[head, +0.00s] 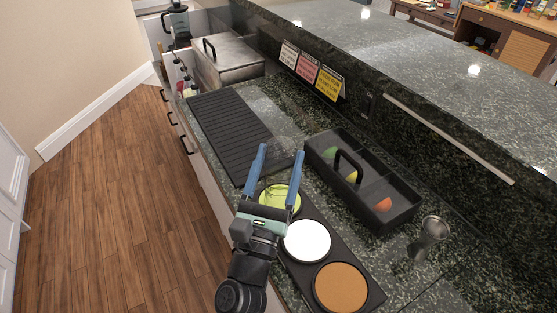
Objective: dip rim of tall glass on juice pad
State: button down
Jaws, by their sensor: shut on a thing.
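My gripper (281,150) is in the middle of the head view, its two blue fingers spread around a clear, faint glass (284,147) that it holds. The glass is see-through, so its rim and exact tilt are hard to make out. The green juice pad (279,195) lies at the far end of a black tray (319,216), below the gripper and partly covered by its fingers and body. I cannot tell whether the glass touches anything below it.
The tray also holds a white pad (307,241) and a brown pad (341,287). A black caddy (394,215) with fruit pieces stands to the right, with a metal jigger (428,236) nearer. A ribbed black mat (232,133) and a metal lidded box (228,62) lie beyond.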

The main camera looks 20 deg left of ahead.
notch_tip(320, 180, up, 8)
jog(key=p, duration=0.6)
